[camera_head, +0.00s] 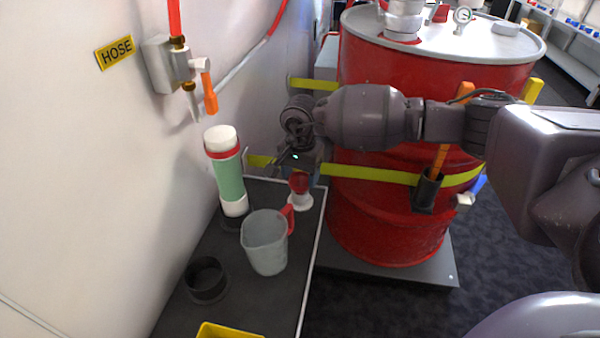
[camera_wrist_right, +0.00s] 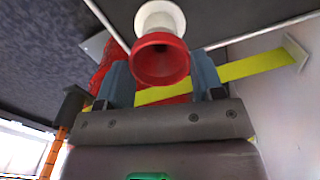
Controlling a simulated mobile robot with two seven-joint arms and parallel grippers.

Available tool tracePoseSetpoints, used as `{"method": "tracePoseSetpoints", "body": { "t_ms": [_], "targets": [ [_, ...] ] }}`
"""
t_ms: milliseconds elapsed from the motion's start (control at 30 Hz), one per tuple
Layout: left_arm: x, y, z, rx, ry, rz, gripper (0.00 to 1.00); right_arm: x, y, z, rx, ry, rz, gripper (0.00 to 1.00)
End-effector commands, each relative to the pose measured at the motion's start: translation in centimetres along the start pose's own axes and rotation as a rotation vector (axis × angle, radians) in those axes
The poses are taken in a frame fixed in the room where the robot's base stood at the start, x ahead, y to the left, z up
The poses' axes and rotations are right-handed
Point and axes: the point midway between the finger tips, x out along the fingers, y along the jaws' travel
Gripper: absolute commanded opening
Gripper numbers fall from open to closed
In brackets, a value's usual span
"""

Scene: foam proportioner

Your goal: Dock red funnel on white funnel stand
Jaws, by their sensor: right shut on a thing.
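The red funnel (camera_head: 299,183) is at the far right corner of the dark table, directly above the white funnel stand (camera_head: 300,203). My right gripper (camera_head: 298,163) is over it, pointing down. In the right wrist view the red funnel (camera_wrist_right: 160,62) is between the two blue-grey fingers, its wide mouth facing the camera. The white stand (camera_wrist_right: 159,18) shows just beyond it, roughly in line. The funnel's lower end is hidden, so I cannot tell whether it is fully seated. My left gripper is not in view.
A clear jug (camera_head: 265,245) with a red handle stands nearer on the table (camera_head: 240,295). A green and white bottle (camera_head: 228,172) stands by the wall. A black ring holder (camera_head: 206,280) and yellow tray (camera_head: 228,331) are nearer. A red drum (camera_head: 385,225) stands right of the table.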

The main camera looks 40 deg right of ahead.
Motion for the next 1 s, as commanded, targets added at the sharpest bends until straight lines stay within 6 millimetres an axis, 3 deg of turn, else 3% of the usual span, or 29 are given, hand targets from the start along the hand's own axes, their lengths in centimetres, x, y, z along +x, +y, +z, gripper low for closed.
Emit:
{"method": "tracePoseSetpoints", "body": {
  "t_ms": [400,433,500,1000],
  "targets": [
    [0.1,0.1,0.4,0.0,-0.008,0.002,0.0,0.7,0.0,0.0,0.0,0.0,0.0,0.39],
    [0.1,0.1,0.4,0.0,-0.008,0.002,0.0,0.7,0.0,0.0,0.0,0.0,0.0,0.63],
    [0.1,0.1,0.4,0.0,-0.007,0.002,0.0,0.7,0.0,0.0,0.0,0.0,-0.001,0.72],
    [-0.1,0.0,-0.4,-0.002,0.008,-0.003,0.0,-0.5,-0.1,0.0,0.0,0.001,-0.003,0.72]
  ]
}}
